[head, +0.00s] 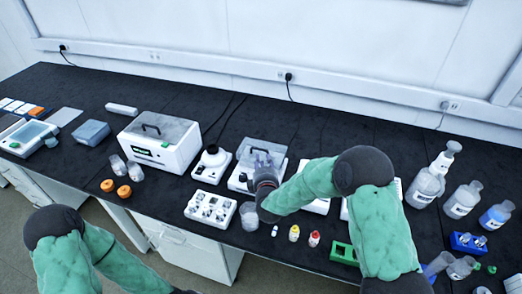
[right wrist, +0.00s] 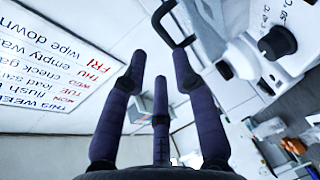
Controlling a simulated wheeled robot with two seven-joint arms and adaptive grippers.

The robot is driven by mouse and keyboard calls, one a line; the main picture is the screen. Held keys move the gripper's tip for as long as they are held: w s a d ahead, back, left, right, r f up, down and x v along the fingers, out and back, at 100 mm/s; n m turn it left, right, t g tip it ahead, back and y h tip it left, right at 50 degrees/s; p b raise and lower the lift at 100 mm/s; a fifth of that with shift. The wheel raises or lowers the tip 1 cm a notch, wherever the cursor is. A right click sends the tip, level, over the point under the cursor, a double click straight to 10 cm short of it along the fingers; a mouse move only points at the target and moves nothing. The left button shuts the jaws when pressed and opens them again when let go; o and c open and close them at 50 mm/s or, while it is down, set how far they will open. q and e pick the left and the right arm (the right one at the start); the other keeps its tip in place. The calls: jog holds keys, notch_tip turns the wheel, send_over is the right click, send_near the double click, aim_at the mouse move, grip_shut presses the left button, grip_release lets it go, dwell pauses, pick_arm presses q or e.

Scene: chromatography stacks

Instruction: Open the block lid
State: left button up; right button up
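The block heater is a white unit (head: 240,182) with a clear lid (head: 266,147) at the back middle of the bench. My right gripper (head: 262,172) is at this unit, and its wrist hides part of the front. In the right wrist view, the dark fingers of my right gripper (right wrist: 158,75) are spread with nothing between them. A black bar handle (right wrist: 172,22) lies just beyond the fingertips, slightly to the right. A white housing with a black knob (right wrist: 277,42) and °C markings is at the upper right. My left arm shows at the lower left, but its gripper is out of frame.
A white bath with a grey handled lid (head: 160,130) stands to the left. A vial rack (head: 210,208), small capped vials (head: 294,233) and a green rack (head: 343,253) are near the front edge. Bottles (head: 462,200) crowd the right. A wall bounds the back.

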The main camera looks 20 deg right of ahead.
aim_at(261, 149)
jog(key=b+x, duration=0.2)
jog(key=x, duration=0.6)
jog(key=shift+w+d+f, duration=0.1)
jog(key=shift+w+f, duration=0.1)
jog(key=shift+w, duration=0.1)
grip_shut()
